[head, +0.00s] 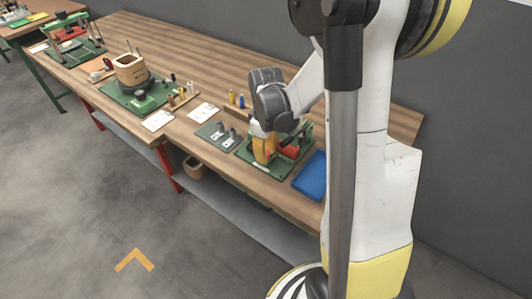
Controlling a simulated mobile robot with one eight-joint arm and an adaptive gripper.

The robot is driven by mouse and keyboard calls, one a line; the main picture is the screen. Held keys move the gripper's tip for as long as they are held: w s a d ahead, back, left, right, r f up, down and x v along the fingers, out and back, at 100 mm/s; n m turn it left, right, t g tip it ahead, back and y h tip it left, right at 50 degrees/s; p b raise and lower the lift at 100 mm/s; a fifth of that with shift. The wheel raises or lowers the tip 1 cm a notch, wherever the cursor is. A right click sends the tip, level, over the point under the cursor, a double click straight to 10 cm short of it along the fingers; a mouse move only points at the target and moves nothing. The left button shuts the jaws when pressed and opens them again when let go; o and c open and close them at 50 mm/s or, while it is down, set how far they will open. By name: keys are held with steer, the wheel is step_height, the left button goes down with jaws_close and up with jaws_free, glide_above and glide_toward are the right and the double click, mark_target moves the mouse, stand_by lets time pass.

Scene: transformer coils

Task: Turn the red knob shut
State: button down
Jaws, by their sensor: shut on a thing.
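My gripper (268,132) reaches down over the green fixture (248,161) at the right part of the long bench. The fixture carries an upright orange-yellow wheel or coil (265,149) and a red part (291,152) beside it. The red knob cannot be told apart clearly from this red part at this size. My dark wrist covers the top of the fixture. The fingers are small and partly hidden, shut at the fixture, with the contact itself not visible. The knob's angle cannot be read.
A blue tray (312,176) lies right of the fixture, and a dark plate with metal pieces (217,136) lies left. The floor before the bench is clear.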

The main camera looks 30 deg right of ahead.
steer(key=m, duration=0.3)
steer(key=shift+m, duration=0.3)
steer(key=shift+a+m, duration=0.1)
steer(key=shift+m, duration=1.6)
steer(key=c, duration=1.2)
jaws_free()
steer(key=shift+r, duration=0.1)
step_height(320, 180, up, 8)
steer(key=shift+f, duration=0.1)
